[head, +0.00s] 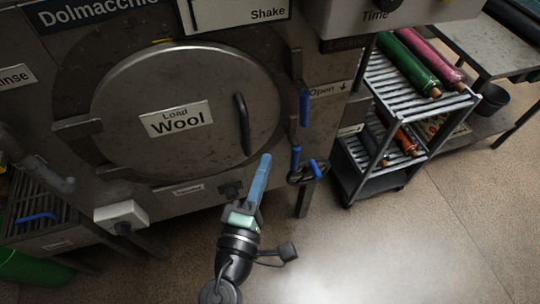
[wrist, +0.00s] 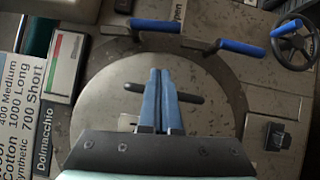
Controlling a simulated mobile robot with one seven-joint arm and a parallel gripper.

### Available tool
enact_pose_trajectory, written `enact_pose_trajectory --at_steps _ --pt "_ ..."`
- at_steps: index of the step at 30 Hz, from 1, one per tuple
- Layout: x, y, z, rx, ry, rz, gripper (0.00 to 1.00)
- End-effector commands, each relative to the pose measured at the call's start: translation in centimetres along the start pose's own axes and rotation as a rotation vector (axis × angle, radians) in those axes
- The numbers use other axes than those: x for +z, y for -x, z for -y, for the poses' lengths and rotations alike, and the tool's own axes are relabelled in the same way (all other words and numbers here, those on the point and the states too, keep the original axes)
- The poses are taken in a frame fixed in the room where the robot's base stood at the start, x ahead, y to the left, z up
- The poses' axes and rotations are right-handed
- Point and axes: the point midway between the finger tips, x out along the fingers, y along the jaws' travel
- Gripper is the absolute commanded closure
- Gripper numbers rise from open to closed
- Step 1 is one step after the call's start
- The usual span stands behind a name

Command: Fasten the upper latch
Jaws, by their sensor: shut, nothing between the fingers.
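The upper latch (head: 304,108) has a blue grip hanging roughly upright at the right edge of the round door (head: 120,100). It also shows in the wrist view, top centre (wrist: 155,26). A lower blue latch (head: 295,159) sits below it, seen right of centre in the wrist view (wrist: 240,47). My gripper (head: 265,158) has its blue fingers together and empty, in front of the door's lower right. In the head view it is left of and below the upper latch, apart from it. In the wrist view the fingertips (wrist: 160,74) overlap the door's black handle (wrist: 185,98). Whether the latch is engaged is unclear.
A rack (head: 385,180) with green and pink rolls stands right of the machine. A grey box (head: 121,216) projects at lower left. Floor at lower right is clear.

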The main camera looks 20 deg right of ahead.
Motion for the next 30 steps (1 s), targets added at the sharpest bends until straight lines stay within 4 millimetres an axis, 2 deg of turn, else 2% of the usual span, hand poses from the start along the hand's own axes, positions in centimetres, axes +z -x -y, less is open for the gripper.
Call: enact_pose_trajectory --at_steps 6,11,12,19,30 --pt "0.1 -4.8 -0.4 0.003 -0.001 0.004 1.0" --pt "0.1 -8.0 -0.3 0.002 -0.002 0.003 1.0" --pt "0.6 -8.5 -0.3 0.0 0.0 0.005 1.0" --pt "2.5 -10.3 -0.1 0.001 0.0 0.003 1.0" --pt "2.9 -10.7 -0.1 0.001 0.0 0.0 1.0"
